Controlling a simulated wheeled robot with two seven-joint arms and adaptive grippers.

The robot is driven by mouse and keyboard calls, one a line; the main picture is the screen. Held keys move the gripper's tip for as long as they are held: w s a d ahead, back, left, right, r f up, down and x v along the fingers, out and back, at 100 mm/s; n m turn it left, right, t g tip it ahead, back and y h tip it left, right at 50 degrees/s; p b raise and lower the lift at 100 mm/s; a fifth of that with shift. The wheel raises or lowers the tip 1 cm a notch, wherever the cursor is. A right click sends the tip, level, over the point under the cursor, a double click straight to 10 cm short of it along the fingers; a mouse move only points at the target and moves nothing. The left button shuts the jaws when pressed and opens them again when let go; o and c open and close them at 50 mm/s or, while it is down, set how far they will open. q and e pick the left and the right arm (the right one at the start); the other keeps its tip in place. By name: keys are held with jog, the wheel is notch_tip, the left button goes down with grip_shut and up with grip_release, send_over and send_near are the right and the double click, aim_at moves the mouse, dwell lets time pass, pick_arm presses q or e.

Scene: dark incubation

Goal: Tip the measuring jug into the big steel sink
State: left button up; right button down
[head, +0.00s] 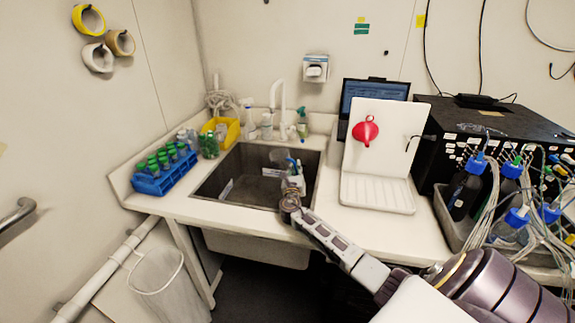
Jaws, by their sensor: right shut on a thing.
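The big steel sink (234,178) is set into the white counter, left of the middle of the head view. My right arm reaches in from the lower right, and my right gripper (291,199) is at the sink's front right edge. It is shut on a small pale container, which I take to be the measuring jug (295,182). The jug shows just beyond the gripper, over the right part of the sink. It looks roughly upright, but its exact tilt and contents are too small to tell. The fingers are partly hidden. My left gripper is out of view.
A blue rack (150,186) of green-capped tubes stands left of the sink. A white faucet (281,100), a yellow bin (229,128) and bottles line its back. A white drying board (376,195) with a red funnel (365,131) stands to the right, beside bottles with tubing.

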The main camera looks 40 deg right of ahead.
jog(key=shift+w+a+f+m+g, duration=0.1)
jog(key=shift+a+f+m+g, duration=0.15)
jog(key=shift+f+m, duration=0.4)
jog(key=shift+w+a+f+m+g, duration=0.15)
jog(key=shift+f+m+g, duration=0.1)
jog(key=shift+f+m, duration=0.4)
jog(key=shift+s+r, duration=0.1)
jog(key=shift+r, duration=0.05)
